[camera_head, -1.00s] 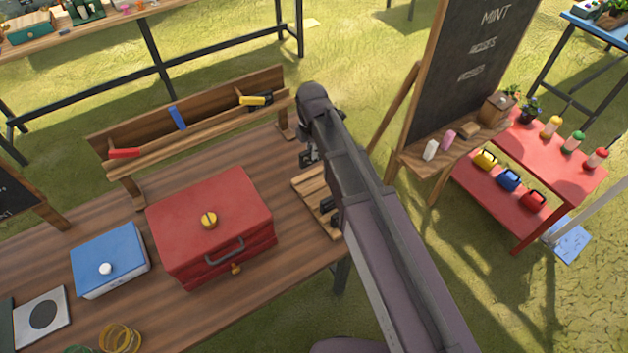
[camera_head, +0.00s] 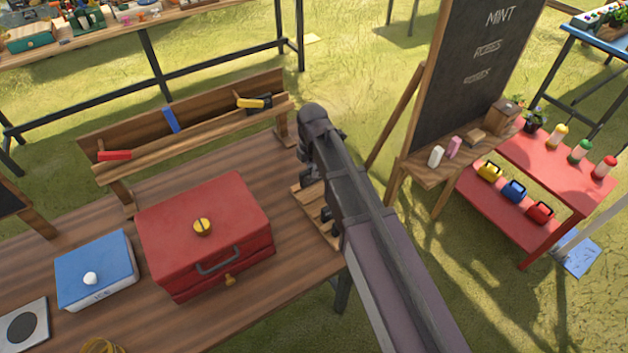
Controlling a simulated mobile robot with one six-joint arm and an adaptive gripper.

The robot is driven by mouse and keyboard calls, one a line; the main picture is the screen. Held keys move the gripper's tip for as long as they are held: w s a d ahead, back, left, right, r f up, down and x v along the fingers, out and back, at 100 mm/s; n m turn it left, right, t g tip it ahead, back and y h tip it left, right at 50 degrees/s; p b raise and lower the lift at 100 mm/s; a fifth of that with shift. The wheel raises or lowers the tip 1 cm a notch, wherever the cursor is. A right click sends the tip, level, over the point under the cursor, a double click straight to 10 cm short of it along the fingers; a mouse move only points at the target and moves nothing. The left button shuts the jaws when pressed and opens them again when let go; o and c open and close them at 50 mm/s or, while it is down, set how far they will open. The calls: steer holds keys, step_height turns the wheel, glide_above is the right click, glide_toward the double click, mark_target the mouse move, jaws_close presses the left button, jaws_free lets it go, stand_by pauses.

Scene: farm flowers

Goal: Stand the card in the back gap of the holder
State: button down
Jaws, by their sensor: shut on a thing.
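My arm reaches in from the bottom right over the right end of the brown table. My gripper (camera_head: 326,214) is mostly hidden behind my own arm; only small dark parts show at its left edge. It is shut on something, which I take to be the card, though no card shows. A slatted light wooden piece (camera_head: 312,205) lies at the table's right end under my arm and may be the holder. Its gaps cannot be made out, and my arm covers much of it.
A red box (camera_head: 165,225) with a yellow knob and a blue box (camera_head: 110,265) stand left on the table (camera_head: 190,325). A wooden rack (camera_head: 100,140) runs along the back. A blackboard (camera_head: 470,90) and red stand (camera_head: 560,170) are right, off the table.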

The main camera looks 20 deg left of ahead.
mark_target(313, 182)
steer(key=shift+f+b, duration=1.85)
steer(key=shift+b, duration=0.05)
steer(key=shift+f, duration=0.15)
steer(key=c, duration=0.6)
jaws_free()
steer(key=shift+r, duration=0.25)
step_height(313, 182, up, 12)
steer(key=p, duration=1.2)
steer(key=shift+f, duration=0.1)
